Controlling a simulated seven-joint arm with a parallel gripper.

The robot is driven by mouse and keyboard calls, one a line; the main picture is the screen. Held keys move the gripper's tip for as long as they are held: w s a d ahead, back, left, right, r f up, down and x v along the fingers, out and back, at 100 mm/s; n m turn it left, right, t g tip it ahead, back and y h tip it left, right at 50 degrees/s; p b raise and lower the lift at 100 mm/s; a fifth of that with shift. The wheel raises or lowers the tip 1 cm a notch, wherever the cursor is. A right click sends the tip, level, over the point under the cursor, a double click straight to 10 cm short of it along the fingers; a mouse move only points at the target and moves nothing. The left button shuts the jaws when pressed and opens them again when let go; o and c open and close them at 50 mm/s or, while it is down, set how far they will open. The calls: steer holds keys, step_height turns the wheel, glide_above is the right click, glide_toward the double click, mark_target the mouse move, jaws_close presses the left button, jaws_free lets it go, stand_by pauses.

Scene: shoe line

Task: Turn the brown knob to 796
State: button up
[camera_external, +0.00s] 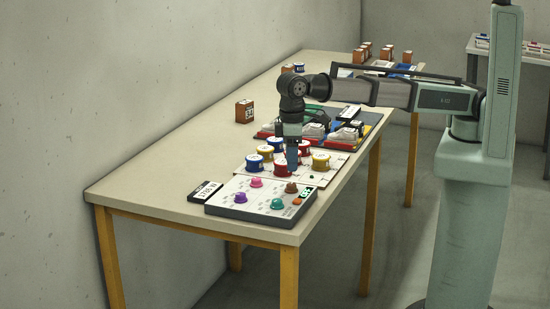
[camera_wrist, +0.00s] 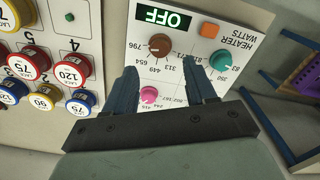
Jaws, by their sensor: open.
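The brown knob (camera_wrist: 160,45) sits on the white heater panel (camera_wrist: 180,72), with 796, 654, 449 and 313 among the printed values around it. Its pointer is too small to read surely. The panel's green display (camera_wrist: 163,18) reads OFF. The brown knob also shows in the external view (camera_external: 291,188), near the panel's back edge. My gripper (camera_wrist: 160,67) is open and empty. Its fingertips show just short of the brown knob in the wrist view, apart from it. In the external view my gripper (camera_external: 292,168) points down over the area behind the panel.
A pink knob (camera_wrist: 149,95) shows between my fingers, and a teal knob (camera_wrist: 221,60) and orange button (camera_wrist: 209,30) lie to the right. A board of red, blue and yellow labelled caps (camera_wrist: 72,72) is at the left. The table's front left (camera_external: 130,190) is clear.

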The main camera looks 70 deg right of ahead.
step_height(320, 180, up, 8)
steer(key=shift+f, duration=0.2)
stand_by(0.6)
